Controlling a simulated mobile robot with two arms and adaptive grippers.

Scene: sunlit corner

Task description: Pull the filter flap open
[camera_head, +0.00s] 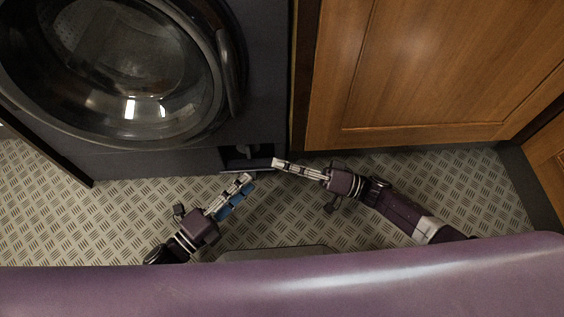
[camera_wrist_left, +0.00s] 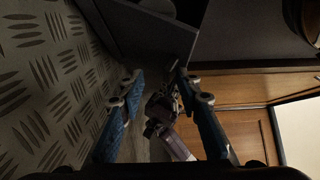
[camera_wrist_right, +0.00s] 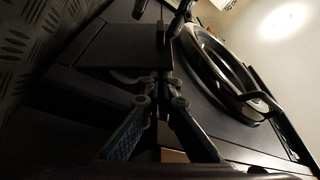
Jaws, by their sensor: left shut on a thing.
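The dark grey filter flap (camera_head: 247,164) is at the bottom right corner of the washing machine (camera_head: 180,164) and stands out from its front, with a dark recess showing behind it. In the left wrist view the flap (camera_wrist_left: 150,30) is a flat dark panel at the top.
The machine's round glass door (camera_head: 125,75) is closed above. A wooden cabinet (camera_head: 430,70) stands close on the right, behind my right arm. The patterned metal floor (camera_head: 90,220) is clear at left and in front.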

